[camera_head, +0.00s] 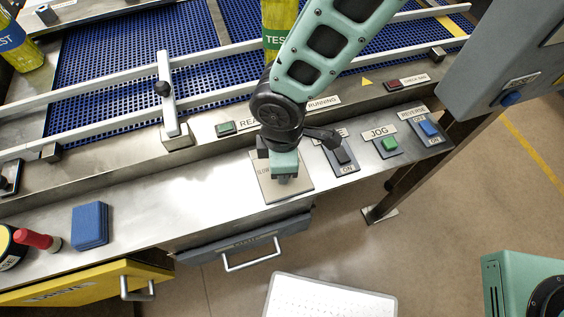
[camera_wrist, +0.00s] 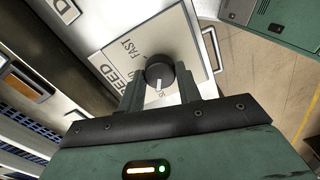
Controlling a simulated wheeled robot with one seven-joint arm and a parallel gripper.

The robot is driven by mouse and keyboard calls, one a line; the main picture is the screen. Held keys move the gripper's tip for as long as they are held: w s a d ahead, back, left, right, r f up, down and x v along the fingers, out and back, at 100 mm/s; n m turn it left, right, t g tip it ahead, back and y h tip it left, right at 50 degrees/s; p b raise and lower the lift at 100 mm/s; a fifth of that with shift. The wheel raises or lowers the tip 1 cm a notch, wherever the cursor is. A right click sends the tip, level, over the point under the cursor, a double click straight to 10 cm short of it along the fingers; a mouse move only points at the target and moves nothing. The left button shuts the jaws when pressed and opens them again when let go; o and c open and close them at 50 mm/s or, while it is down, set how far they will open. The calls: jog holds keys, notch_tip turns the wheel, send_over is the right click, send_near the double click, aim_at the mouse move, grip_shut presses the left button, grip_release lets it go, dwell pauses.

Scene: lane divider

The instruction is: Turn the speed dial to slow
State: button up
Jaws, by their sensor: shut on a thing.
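The speed dial is a round black knob (camera_wrist: 159,70) with a white pointer line, on a pale plate (camera_wrist: 110,62) lettered SPEED and FAST. My gripper (camera_wrist: 160,80) has one finger on each side of the knob and is shut on it. The pointer is turned toward the gripper's palm, away from the FAST lettering; a small mark beside its tip is partly covered. In the head view my gripper (camera_head: 284,178) reaches down onto the dial plate (camera_head: 297,196), with SLOW lettered at its left edge. The knob is hidden there.
Right of the plate are a black ON switch (camera_head: 343,156), a green JOG button (camera_head: 389,144) and a blue REVERSE switch (camera_head: 428,129). A blue conveyor belt (camera_head: 120,50) with rails runs behind. A blue block (camera_head: 90,225) lies on the ledge at left.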

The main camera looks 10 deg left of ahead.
jog(key=shift+n, duration=0.4)
jog(key=o, duration=1)
jog(key=shift+r, duration=0.1)
notch_tip(320, 180, up, 17)
jog(key=b, duration=0.2)
jog(key=shift+r, duration=0.15)
jog(key=s+d+m, duration=0.2)
jog(key=d+m, duration=0.5)
jog(key=d, duration=0.3)
jog(key=s+d+r+m, duration=0.1)
jog(key=s+d+m, duration=0.2)
jog(key=d+m, duration=0.4)
jog(key=d, duration=0.4)
jog(key=shift+s+m+y, duration=0.3)
